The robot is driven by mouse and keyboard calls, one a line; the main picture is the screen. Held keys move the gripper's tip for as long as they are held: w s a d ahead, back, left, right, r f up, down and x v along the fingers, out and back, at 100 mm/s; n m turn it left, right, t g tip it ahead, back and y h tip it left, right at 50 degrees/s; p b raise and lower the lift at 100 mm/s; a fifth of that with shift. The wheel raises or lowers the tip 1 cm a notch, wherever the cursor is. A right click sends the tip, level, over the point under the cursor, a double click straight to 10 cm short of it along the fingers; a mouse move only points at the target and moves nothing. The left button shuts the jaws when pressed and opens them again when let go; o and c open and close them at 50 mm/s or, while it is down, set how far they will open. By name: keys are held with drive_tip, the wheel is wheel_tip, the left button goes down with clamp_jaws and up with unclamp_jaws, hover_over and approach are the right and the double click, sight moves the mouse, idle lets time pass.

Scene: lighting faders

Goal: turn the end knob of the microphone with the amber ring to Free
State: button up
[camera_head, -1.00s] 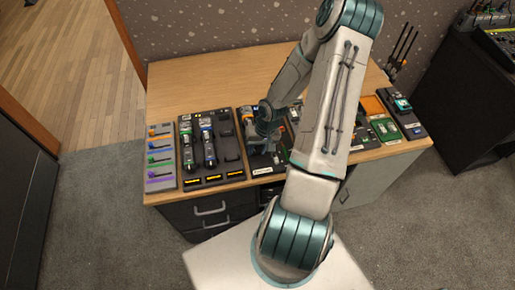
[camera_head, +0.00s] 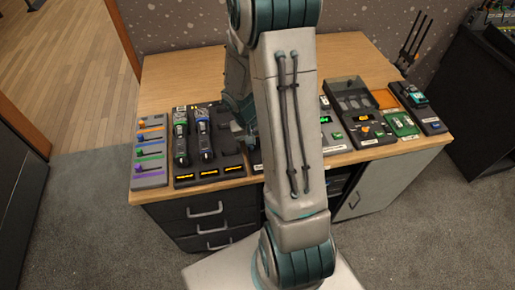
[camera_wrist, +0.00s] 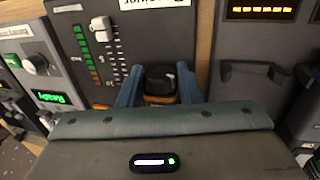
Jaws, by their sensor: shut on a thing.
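My gripper (camera_wrist: 158,86) is in the wrist view, its two blue fingers on either side of a dark, rounded piece (camera_wrist: 158,84) with an amber-orange band (camera_wrist: 160,99). The fingers are shut on it. This looks like the end of the microphone with the amber ring; the rest of it is hidden below my wrist. No knob marking can be read. In the head view my arm hides the fingertips and the held piece. Two other microphones, one with green (camera_head: 180,138) and one with blue (camera_head: 203,138), lie in the dock (camera_head: 208,183); its right bay looks empty.
A fader panel (camera_wrist: 75,60) with green and orange lights lies left of the fingers in the wrist view. The dock (camera_wrist: 228,45) is at right. In the head view a coloured slider panel (camera_head: 150,168) stands far left, and several small devices right. The desk's back (camera_head: 185,75) is clear.

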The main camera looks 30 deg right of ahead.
drive_tip(key=shift+h+b, duration=0.4)
drive_tip(key=shift+b, duration=0.45)
drive_tip(key=o, duration=1)
drive_tip(key=v, duration=1.3)
drive_tip(key=shift+w+a+r+p, duration=0.2)
drive_tip(key=shift+w+r+p, duration=0.05)
drive_tip(key=shift+r+p, duration=0.1)
